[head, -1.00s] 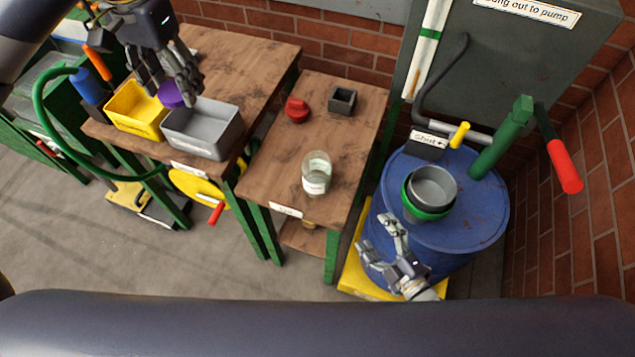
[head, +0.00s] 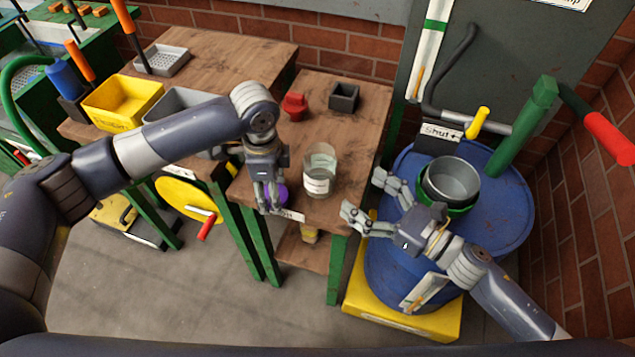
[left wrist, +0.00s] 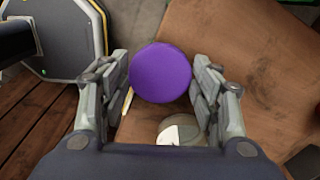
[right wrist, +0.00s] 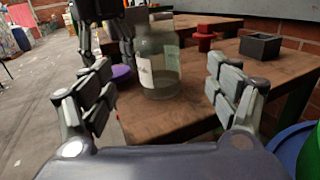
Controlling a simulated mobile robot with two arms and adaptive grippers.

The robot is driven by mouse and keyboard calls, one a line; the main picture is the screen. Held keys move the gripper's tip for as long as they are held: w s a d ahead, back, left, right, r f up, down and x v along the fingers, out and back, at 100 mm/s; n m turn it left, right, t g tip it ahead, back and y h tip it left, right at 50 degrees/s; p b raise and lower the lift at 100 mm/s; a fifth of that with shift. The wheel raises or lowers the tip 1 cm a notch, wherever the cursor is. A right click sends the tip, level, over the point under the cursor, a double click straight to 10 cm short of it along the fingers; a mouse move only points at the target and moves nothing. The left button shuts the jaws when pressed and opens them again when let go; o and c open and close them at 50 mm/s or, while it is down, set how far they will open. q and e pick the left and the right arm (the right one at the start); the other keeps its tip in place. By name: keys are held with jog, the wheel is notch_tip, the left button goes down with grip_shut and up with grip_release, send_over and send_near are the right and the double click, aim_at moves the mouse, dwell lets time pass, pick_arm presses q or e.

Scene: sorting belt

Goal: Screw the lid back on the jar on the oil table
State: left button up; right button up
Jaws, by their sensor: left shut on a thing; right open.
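The clear glass jar (head: 319,172) with a white label stands upright and open on the small wooden oil table (head: 330,125). It also shows in the right wrist view (right wrist: 160,70), between my open fingers but beyond them. The purple lid (left wrist: 161,73) is held between the fingers of my left gripper (head: 272,200), left of the jar near the table's front edge; in the head view the fingers partly hide it. My right gripper (head: 368,200) is open and empty, to the right of the jar and apart from it, near the table's front right corner.
A red knob-like object (head: 295,106) and a small dark square box (head: 344,97) stand at the back of the oil table. A blue drum (head: 510,225) with a green-rimmed bowl (head: 447,184) is at the right. A yellow bin (head: 122,100) and a grey bin (head: 180,100) sit on the left table.

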aim_at(333, 172)
pick_arm(q)
jog(key=shift+s+d+f, duration=0.1)
jog(key=shift+d+f, duration=0.05)
jog(key=shift+f, duration=0.1)
pick_arm(e)
jog(key=shift+r+n, duration=0.1)
jog(key=shift+n, duration=0.2)
pick_arm(q)
jog(key=shift+r, duration=0.2)
jog(key=shift+r+p, duration=0.7)
jog(key=shift+p, duration=0.2)
pick_arm(e)
jog(key=x, duration=0.5)
jog(key=shift+w+a+r, duration=0.15)
jog(key=shift+w+a, duration=0.05)
jog(key=shift+a, duration=0.05)
jog(key=shift+w+a, duration=0.35)
jog(key=shift+a, duration=0.1)
pick_arm(q)
jog(key=shift+r, duration=0.1)
